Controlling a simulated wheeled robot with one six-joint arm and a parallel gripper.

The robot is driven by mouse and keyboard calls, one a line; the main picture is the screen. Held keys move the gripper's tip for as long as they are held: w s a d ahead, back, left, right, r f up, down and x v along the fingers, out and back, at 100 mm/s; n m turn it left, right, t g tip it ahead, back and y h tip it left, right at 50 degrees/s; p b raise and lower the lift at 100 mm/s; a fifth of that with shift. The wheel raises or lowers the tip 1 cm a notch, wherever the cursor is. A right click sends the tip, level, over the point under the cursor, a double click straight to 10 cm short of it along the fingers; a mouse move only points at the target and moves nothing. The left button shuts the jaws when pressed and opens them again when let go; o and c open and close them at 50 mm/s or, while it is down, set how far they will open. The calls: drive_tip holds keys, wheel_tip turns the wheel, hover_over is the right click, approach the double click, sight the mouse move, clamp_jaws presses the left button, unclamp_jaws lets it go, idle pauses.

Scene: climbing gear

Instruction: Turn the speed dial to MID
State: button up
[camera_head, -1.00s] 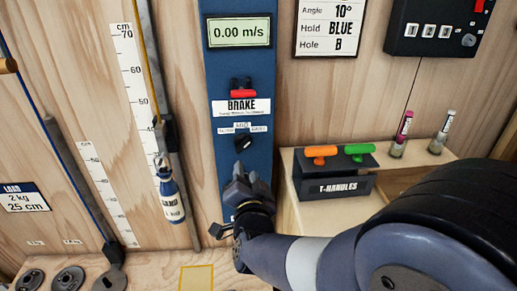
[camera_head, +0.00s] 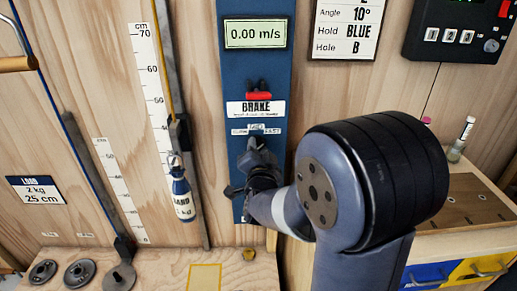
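The blue panel (camera_head: 235,75) stands upright against the wooden wall, with a display reading 0.00 m/s, a red brake lever (camera_head: 258,96) and a BRAKE label. Below these are small white dial labels (camera_head: 255,128), too small to read. My gripper (camera_head: 254,147) is right in front of the panel just under these labels, where the black speed dial sits. The dial is mostly or wholly hidden behind the gripper, so its pointing and any contact cannot be told. The fingers are small and dark, and I cannot see whether they are open or shut.
A hanging sand bottle (camera_head: 183,196) and rulers are left of the panel. Weight plates (camera_head: 79,273) and a yellow outlined square (camera_head: 204,278) are on the bench below. A drawer cabinet (camera_head: 470,238) and a vial (camera_head: 461,140) are at right. My arm fills the lower right middle.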

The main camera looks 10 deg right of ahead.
clamp_jaws()
idle(0.4)
drive_tip(key=shift+n, duration=0.3)
drive_tip(key=n+b, duration=0.1)
drive_tip(key=n, duration=0.2)
drive_tip(key=shift+a+n+b, duration=0.1)
drive_tip(key=shift+n+b, duration=0.2)
drive_tip(key=shift+b, duration=0.1)
drive_tip(key=shift+a+n, duration=0.1)
drive_tip(key=shift+n, duration=2.1)
unclamp_jaws()
drive_tip(key=shift+r, duration=0.1)
